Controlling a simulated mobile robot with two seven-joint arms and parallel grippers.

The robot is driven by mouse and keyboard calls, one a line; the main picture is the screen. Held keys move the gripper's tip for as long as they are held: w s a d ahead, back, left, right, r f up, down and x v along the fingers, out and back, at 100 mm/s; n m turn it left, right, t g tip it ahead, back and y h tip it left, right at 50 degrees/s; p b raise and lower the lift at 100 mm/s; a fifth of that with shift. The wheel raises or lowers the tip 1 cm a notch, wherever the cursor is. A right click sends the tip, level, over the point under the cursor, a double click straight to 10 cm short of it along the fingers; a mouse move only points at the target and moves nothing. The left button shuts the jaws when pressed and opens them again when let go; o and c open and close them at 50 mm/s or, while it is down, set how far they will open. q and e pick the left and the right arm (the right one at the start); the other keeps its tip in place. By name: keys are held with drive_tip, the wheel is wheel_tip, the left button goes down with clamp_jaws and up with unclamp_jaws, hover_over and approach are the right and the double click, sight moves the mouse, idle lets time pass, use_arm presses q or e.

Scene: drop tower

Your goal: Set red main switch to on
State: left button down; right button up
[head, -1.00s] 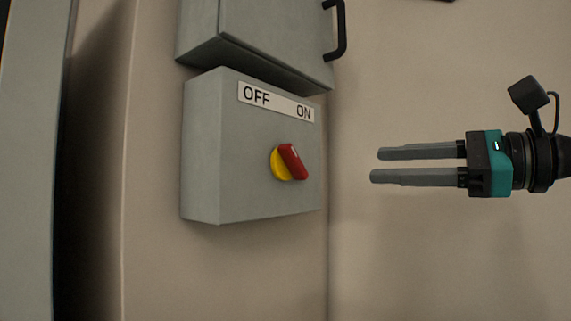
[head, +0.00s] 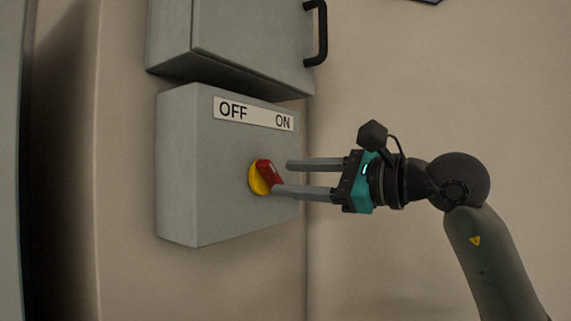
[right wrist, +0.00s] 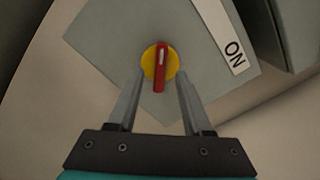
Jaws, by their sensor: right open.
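The red main switch (head: 268,172) is a red handle on a yellow round base (head: 257,180), on the front of a grey box (head: 190,170). A label (head: 253,113) above it reads OFF at left and ON at right. The handle is tilted, its top toward the OFF side. In the right wrist view the red handle (right wrist: 161,68) lies ahead, between the lines of the two fingers. My right gripper (head: 280,178) is open, its fingertips close to the switch. Whether they touch it I cannot tell. My left gripper is not in view.
A grey cabinet (head: 245,40) with a black handle (head: 318,32) is just above the switch box. The beige wall to the right of the box is bare. A dark gap runs along the left.

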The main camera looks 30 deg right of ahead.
drive_tip(key=shift+x, duration=1)
clamp_jaws()
